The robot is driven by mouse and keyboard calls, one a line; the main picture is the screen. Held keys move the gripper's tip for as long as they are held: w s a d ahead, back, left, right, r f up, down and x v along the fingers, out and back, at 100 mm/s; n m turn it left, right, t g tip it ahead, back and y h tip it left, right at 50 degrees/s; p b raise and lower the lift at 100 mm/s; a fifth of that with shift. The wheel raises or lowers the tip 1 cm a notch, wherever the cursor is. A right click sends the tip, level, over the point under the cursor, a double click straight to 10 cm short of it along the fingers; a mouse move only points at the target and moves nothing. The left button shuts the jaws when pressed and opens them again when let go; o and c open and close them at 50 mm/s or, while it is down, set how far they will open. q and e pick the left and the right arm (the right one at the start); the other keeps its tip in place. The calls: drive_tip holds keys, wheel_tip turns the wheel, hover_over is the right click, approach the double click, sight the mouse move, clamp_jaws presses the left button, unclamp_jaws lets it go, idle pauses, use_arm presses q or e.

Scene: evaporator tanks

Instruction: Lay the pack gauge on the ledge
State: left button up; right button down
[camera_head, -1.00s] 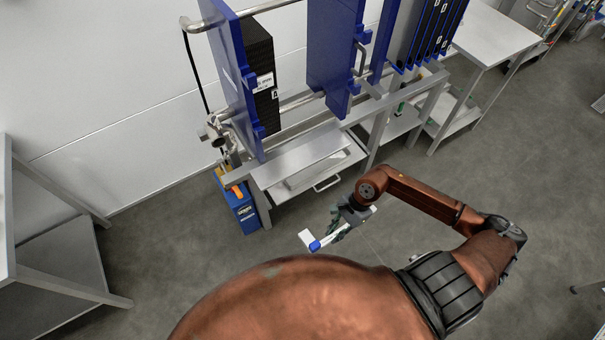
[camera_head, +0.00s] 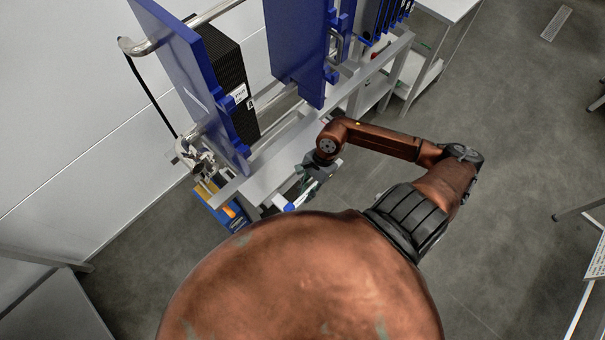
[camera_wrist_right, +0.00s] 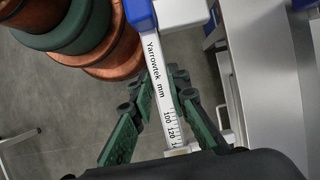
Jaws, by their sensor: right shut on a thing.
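The pack gauge (camera_wrist_right: 170,55) is a white ruler-like tool with printed black marks and a blue part, held in my right gripper (camera_wrist_right: 164,92). In the head view only its blue and white end (camera_head: 289,207) shows, beside my right gripper (camera_head: 307,186). The ledge (camera_head: 262,180) is the flat pale grey strip along the front of the blue-plated frame. The gauge appears close to its front side and off its surface; the exact gap cannot be told. A pale grey flat surface, likely the ledge (camera_wrist_right: 262,70), lies right of the gauge in the right wrist view. My left gripper is not in view.
Upright blue plates (camera_head: 297,50) and a black plate pack (camera_head: 228,85) stand behind the ledge. A blue box (camera_head: 215,207) is at its left end. A grey table (camera_head: 450,8) stands at the back right. Open floor (camera_head: 510,130) lies to the right.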

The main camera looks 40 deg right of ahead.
drive_tip(key=shift+s+r, duration=0.1)
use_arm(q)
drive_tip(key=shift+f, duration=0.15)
use_arm(e)
drive_tip(key=shift+w+b, duration=2.35)
drive_tip(key=shift+w, duration=1.5)
drive_tip(key=b, duration=0.4)
hover_over(277, 181)
drive_tip(key=d, duration=0.2)
drive_tip(key=shift+s+a, duration=0.15)
drive_tip(key=shift+a, duration=0.1)
drive_tip(key=shift+w+f, duration=0.2)
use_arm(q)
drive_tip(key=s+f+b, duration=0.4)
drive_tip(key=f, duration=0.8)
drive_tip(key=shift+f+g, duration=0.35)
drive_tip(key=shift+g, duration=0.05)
use_arm(e)
drive_tip(key=shift+f, duration=2.7)
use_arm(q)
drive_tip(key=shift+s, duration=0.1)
